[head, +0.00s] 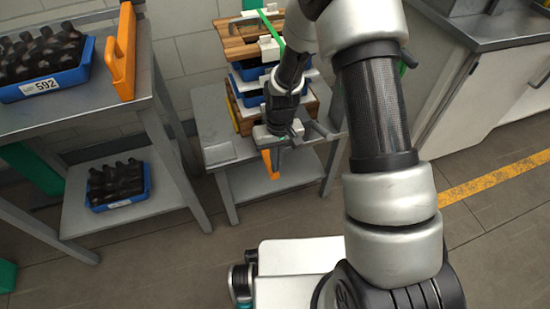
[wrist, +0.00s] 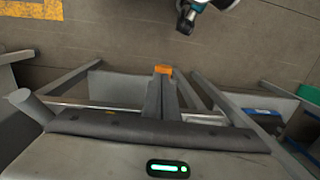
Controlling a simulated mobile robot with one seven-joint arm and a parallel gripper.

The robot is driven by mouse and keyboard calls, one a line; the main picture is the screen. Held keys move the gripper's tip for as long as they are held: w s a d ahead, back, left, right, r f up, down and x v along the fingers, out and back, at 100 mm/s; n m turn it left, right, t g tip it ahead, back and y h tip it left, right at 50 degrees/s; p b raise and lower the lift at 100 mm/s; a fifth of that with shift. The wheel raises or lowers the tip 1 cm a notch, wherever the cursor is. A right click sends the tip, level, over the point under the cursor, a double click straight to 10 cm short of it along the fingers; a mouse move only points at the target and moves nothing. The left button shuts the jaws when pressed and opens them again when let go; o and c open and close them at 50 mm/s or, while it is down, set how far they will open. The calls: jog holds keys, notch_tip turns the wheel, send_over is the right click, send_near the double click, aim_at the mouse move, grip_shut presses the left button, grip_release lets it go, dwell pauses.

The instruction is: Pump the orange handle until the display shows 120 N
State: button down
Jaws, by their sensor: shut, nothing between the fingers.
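The orange handle (head: 270,163) hangs angled downward at the front of the strapped stack in the head view. In the wrist view only a small orange end (wrist: 163,70) shows, just past my fingertips. My gripper (head: 277,143) is directly above the handle, with its fingers closed together in the wrist view (wrist: 163,84). It holds nothing. I cannot tell whether the fingers touch the handle. A green strap (head: 271,32) runs over the stack (head: 244,40). I cannot make out the display or a number; my gripper and arm cover part of the stack's front.
The stack of boards and blue crates stands on a grey table (head: 219,128). A grey cabinet (head: 500,85) stands at right.

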jog(key=shift+s+d+f, duration=0.1)
jog(key=shift+s+f, duration=0.35)
jog(key=r+p, duration=0.2)
jog(key=r, duration=0.1)
jog(key=r+p, duration=0.1)
jog(key=shift+w+d+r, duration=0.25)
jog(key=shift+w+r, duration=0.05)
jog(key=shift+w, duration=0.1)
jog(key=s+d+r+p, duration=0.2)
jog(key=s+r, duration=0.4)
jog(key=r, duration=0.1)
jog(key=shift+d+r, duration=0.2)
jog(key=shift+d, duration=0.1)
dwell(0.7)
